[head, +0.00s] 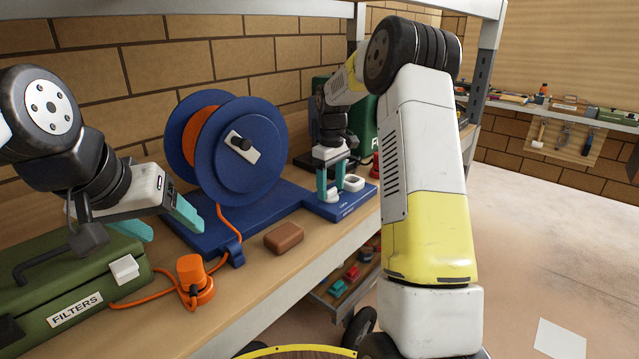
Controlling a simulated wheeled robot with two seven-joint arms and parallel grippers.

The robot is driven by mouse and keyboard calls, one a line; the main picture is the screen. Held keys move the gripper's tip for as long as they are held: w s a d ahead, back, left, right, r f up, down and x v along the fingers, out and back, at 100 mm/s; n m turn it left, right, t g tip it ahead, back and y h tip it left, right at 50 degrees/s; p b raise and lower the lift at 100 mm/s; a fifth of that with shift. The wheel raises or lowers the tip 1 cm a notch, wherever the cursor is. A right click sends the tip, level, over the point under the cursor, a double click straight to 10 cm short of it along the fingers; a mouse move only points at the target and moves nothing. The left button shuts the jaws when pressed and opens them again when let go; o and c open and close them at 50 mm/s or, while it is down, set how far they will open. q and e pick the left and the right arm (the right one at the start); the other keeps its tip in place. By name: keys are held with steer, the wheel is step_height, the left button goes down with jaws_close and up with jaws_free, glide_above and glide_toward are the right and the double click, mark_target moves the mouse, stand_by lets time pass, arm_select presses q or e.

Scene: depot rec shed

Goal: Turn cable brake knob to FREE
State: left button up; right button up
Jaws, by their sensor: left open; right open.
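A blue cable reel (238,165) with orange cable stands on a blue base (262,211) on the bench. A white crank with a black grip (240,144) is on its face. A blue block (347,206) with small lettering, too small to read, is at the base's right end. A white knob-like part (353,183) sits on the block, and another white part shows by my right fingers. My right gripper (330,184) is open and points down over the block; I cannot tell whether it touches the white parts. My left gripper (167,218) is open and empty, left of the reel.
A green FILTERS box (75,296) stands at front left. An orange plug (194,281) on its cable and a brown block (284,238) lie near the bench's front edge. A green case (366,135) stands behind my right arm. An open drawer (345,288) is below.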

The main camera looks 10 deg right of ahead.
mark_target(331, 190)
step_height(331, 190, up, 8)
steer(key=shift+f, duration=0.15)
stand_by(0.4)
steer(key=s+a+r+m+t, duration=0.1)
steer(key=s+r+m+t, duration=0.15)
steer(key=s, duration=0.55)
steer(key=s+a+r+m+t+y, duration=0.1)
steer(key=s+r, duration=0.3)
steer(key=s, duration=0.4)
steer(key=s+a+r+m+t, duration=0.15)
steer(key=s+r, duration=0.25)
steer(key=s, duration=0.4)
steer(key=s+a+f+m+t+y, duration=0.1)
steer(key=s+f+m, duration=0.1)
steer(key=s, duration=0.7)
steer(key=shift+s+f, duration=0.15)
steer(key=shift+f, duration=0.7)
